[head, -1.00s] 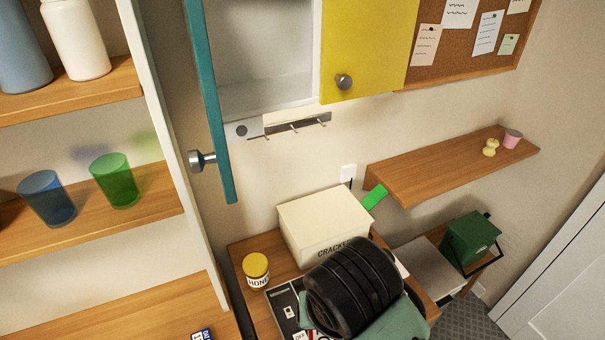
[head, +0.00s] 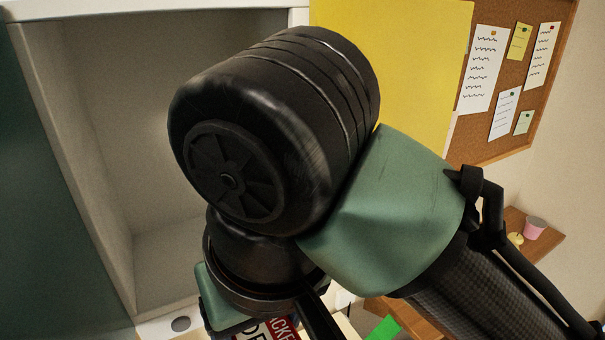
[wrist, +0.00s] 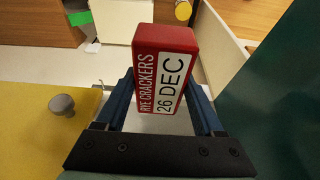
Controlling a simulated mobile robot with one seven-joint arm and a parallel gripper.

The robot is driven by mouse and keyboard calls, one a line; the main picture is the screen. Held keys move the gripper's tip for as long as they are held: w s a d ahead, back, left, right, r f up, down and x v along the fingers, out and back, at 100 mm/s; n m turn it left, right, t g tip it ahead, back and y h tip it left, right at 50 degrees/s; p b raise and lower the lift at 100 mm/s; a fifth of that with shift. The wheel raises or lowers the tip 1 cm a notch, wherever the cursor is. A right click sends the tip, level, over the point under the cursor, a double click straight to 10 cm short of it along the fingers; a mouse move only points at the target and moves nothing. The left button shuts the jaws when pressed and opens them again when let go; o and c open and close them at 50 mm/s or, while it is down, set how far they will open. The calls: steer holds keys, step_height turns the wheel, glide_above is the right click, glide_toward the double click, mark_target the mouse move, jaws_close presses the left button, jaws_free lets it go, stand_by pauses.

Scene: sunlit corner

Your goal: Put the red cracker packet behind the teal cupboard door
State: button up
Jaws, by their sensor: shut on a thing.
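The red cracker packet (wrist: 165,65) is between the blue fingers of my gripper (wrist: 163,92) in the wrist view. My gripper is shut on it, and its label reads "RYE CRACKERS 26 DEC". A part of the packet shows at the bottom edge of the head view (head: 282,329), below my wrist. The teal door (head: 45,200) stands open at the left of the head view, and also fills the right of the wrist view (wrist: 285,90). The white cupboard compartment (head: 85,120) beside it is open; the part I see looks empty. My arm hides its right side.
The yellow door (head: 415,70) is shut, right of the open compartment. Its knob (wrist: 61,105) shows close to my gripper in the wrist view. A corkboard (head: 490,145) and a wooden shelf (head: 535,250) with a pink cup (head: 535,227) are at the right.

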steer(key=w+a, duration=0.3)
steer(key=w, duration=0.2)
steer(key=w+a, duration=0.3)
steer(key=w, duration=0.1)
steer(key=w+a, duration=0.4)
steer(key=w, duration=0.1)
steer(key=shift+w+a, duration=0.1)
steer(key=shift+w, duration=0.2)
steer(key=shift+f, duration=0.3)
steer(key=shift+s+d, duration=0.1)
steer(key=shift+d, duration=0.1)
steer(key=shift+f, duration=0.2)
steer(key=o, duration=1.5)
steer(key=shift+a, duration=0.1)
steer(key=shift+o, duration=0.2)
steer(key=shift+r, duration=0.15)
